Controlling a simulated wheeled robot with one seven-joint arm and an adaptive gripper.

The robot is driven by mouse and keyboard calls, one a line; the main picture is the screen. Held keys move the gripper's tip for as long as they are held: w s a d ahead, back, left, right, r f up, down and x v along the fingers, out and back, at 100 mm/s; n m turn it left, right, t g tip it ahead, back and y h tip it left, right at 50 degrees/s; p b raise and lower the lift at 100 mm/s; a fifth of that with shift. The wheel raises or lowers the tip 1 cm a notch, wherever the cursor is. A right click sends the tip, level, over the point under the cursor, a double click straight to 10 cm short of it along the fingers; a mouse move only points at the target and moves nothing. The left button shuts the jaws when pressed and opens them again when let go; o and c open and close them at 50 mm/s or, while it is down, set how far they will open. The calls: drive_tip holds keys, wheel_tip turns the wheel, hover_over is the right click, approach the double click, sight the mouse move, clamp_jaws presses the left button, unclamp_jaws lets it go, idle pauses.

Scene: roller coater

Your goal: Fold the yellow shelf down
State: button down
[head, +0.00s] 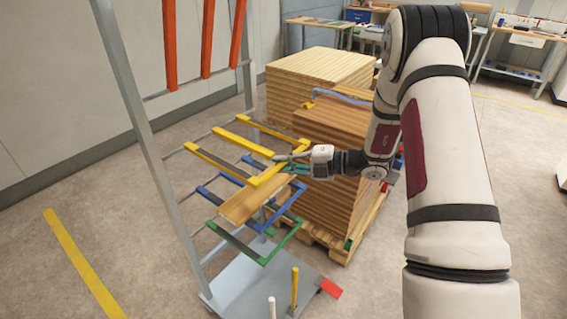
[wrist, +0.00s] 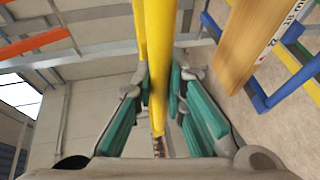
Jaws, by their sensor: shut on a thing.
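The yellow shelf (head: 243,143) is a frame of yellow bars on the grey rack, and it sticks out roughly level from the rack towards the wooden stacks. My gripper (head: 283,158) is at the shelf's outer side. In the wrist view a yellow bar (wrist: 155,40) of the shelf runs between the green finger pads of my gripper (wrist: 160,85), which is shut on it. The fingers' exact contact is too small to see in the head view.
Blue (head: 282,215) and green (head: 262,257) shelves stick out below, with a wooden board (head: 245,203) on the blue one. Orange shelves (head: 207,40) stand upright above. Wooden panel stacks (head: 315,75) on a pallet stand close behind my gripper. Floor at the left is clear.

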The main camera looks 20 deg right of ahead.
wheel_tip(320, 180, up, 4)
drive_tip(key=shift+w+r+p, duration=0.1)
drive_tip(key=shift+p, duration=0.3)
drive_tip(key=c, duration=1.6)
unclamp_jaws()
drive_tip(key=v, duration=1.1)
drive_tip(key=shift+s+d, duration=0.3)
drive_tip(key=shift+d, duration=0.05)
